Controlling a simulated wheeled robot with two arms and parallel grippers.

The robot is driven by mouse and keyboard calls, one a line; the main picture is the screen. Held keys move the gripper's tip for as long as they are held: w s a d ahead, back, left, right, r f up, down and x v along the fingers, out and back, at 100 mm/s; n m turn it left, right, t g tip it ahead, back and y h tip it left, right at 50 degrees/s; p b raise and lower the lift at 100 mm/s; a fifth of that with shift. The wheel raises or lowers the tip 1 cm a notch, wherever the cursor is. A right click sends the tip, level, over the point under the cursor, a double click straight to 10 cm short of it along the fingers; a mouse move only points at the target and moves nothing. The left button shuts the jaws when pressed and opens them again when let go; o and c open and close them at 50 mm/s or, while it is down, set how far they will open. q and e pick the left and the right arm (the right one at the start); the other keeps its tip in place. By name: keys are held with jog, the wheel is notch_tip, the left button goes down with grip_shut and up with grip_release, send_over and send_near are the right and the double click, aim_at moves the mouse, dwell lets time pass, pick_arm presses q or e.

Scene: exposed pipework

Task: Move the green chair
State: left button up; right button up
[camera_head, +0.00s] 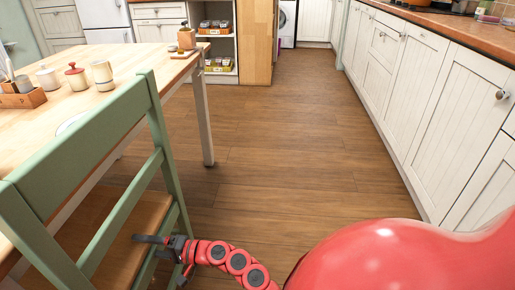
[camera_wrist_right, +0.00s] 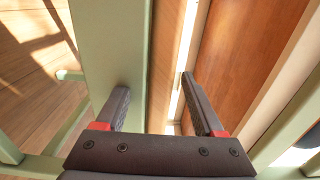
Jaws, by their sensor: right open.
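The green chair (camera_head: 84,139) stands at the left in the head view, its back towards me and its brown wooden seat (camera_head: 122,213) behind the slats. My right gripper (camera_head: 160,252) is at the chair's right rear post, near seat height. In the right wrist view the gripper (camera_wrist_right: 158,98) is open, with nothing clamped between its fingers. A green chair post (camera_wrist_right: 108,55) runs behind the left finger and partly into the gap. I cannot tell whether a finger touches it. My left gripper is not in view.
A light wooden table (camera_head: 130,68) stands beyond the chair, with jars and a small wooden caddy (camera_head: 22,98) on it. White cabinets (camera_head: 445,100) line the right side. The wooden floor (camera_head: 285,130) between is clear.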

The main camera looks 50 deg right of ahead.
jog(key=v, duration=1)
